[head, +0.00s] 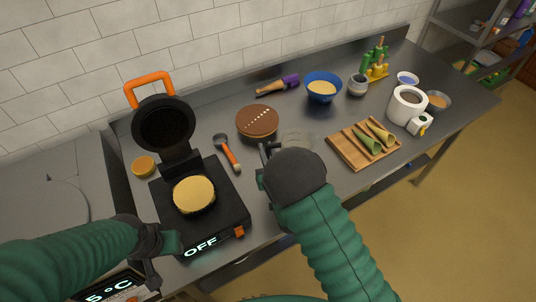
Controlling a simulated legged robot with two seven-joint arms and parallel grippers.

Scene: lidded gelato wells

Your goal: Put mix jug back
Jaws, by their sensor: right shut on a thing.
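A clear, faint vessel (297,139), which looks like the mix jug, shows just beyond my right wrist, over the middle of the counter. Most of it is hidden by the wrist. My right gripper (267,160) is shut on it, its fingers partly hidden; I cannot tell whether the jug touches the counter. My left gripper (150,250) is at the front left corner of the waffle iron (223,193), and its finger gap is unclear. The iron's lid is up, a round yellow batter disc (194,195) lies on its plate, and its display reads OFF.
A ladle (228,152) and brown round lid (257,121) lie left of the jug. Behind are a purple-handled wooden tool (278,85) and blue bowl (322,88). A wooden tray (350,155) with cones and a white pot (405,112) stand right.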

